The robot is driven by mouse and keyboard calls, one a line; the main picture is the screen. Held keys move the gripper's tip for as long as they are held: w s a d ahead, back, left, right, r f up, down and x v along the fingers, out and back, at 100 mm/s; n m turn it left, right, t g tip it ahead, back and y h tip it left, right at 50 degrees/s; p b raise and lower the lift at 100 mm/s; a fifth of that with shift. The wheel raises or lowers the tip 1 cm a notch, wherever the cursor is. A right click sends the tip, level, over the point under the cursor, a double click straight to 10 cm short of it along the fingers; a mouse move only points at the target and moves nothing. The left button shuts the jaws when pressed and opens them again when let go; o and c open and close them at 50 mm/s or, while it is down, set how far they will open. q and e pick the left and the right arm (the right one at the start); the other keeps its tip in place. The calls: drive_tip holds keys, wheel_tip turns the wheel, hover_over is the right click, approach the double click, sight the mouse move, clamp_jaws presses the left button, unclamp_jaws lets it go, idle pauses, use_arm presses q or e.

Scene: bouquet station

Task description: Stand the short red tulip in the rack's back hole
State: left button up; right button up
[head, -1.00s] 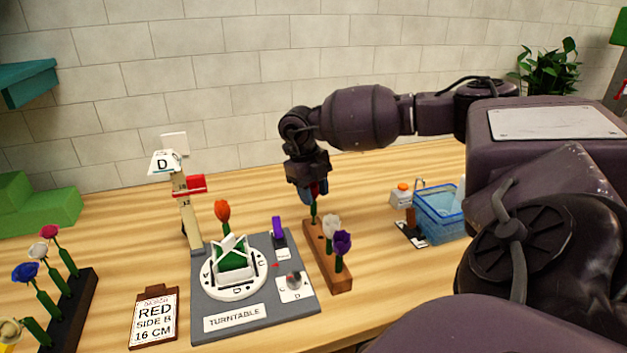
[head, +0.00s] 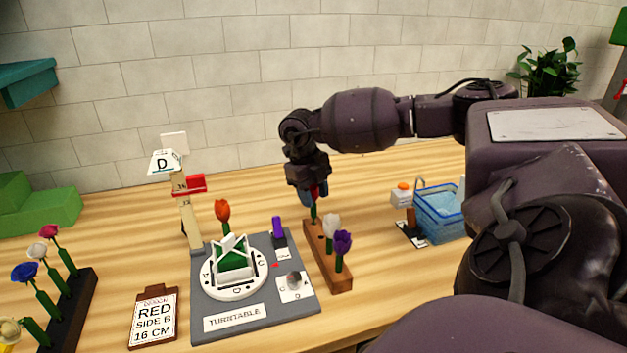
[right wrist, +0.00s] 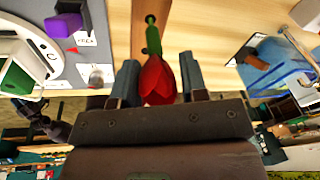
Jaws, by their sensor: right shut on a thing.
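The red tulip (right wrist: 157,80) is between the fingers of my right gripper (right wrist: 158,85) in the right wrist view, its green stem pointing down to the wooden rack. In the head view my right gripper (head: 313,196) is above the back end of the brown rack (head: 330,264), shut on the tulip, with the red bloom mostly hidden by the fingers. The stem (head: 313,213) is upright at the rack's back hole; its lower end and how deep it sits cannot be told. A white tulip (head: 330,226) and a purple tulip (head: 343,242) stand in the rack's other holes.
Left of the rack is a grey turntable board (head: 262,306) with an orange-red tulip (head: 222,210) and a purple block (head: 278,226). A card (head: 154,316) reads RED SIDE B 16 CM. A blue basket (head: 440,216) stands right. A dark flower rack (head: 75,310) is front left.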

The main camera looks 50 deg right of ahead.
idle(0.4)
drive_tip(key=shift+f, duration=0.3)
idle(0.6)
drive_tip(key=o, duration=0.7)
drive_tip(key=shift+r, duration=0.1)
idle(0.3)
